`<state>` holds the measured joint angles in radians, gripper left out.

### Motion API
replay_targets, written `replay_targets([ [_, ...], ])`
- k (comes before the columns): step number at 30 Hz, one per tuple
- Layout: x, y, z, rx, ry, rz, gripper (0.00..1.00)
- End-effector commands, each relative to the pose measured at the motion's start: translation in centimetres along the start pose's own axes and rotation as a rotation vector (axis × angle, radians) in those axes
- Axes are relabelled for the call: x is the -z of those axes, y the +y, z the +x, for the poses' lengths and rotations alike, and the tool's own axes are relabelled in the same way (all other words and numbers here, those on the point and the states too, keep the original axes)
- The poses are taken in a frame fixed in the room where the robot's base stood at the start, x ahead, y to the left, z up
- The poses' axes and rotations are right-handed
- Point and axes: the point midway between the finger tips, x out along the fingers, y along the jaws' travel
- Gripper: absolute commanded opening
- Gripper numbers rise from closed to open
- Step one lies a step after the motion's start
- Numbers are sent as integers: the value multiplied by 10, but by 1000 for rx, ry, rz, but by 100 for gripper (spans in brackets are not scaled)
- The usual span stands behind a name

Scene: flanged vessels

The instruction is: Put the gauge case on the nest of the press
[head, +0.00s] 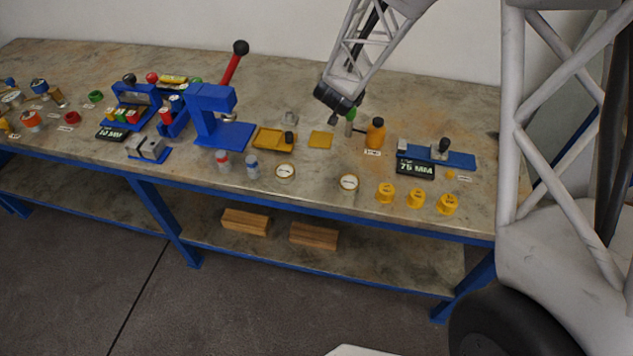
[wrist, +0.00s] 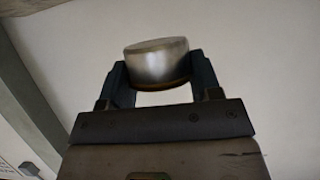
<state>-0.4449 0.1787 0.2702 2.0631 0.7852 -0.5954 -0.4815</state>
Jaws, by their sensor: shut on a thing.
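My gripper (wrist: 160,72) is shut on a short silvery metal cylinder with a brass-coloured lower edge, which I take as the gauge case (wrist: 158,62). In the wrist view it sits between the two dark fingertips, slightly tilted, against a pale background. In the head view my arm comes down from the top right over the back of the bench; its fingers and the held case are too small to make out there. The blue press (head: 212,100), with a red lever and black ball, stands left of my arm. Its blue base (head: 228,136) is bare in front; the nest is hard to make out.
Yellow tray (head: 268,139), yellow plate (head: 321,140) and orange bottle (head: 375,133) stand near my arm. Two white-dial gauges (head: 285,171) (head: 348,182) and several yellow caps (head: 415,198) line the front edge. A second blue fixture (head: 135,95) is left of the press.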

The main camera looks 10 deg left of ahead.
Motion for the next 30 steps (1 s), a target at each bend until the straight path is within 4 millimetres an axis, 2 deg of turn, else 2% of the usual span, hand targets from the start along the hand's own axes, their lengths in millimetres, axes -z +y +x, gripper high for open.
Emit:
replay_targets([
  [6, -35, -24, -43, -30, 0, 14, 29],
  [14, -77, -39, -94, -75, 0, 35, 29],
  [24, -128, -42, -159, -134, 0, 65, 29],
  [30, -145, -40, -182, -157, 1, 76, 29],
])
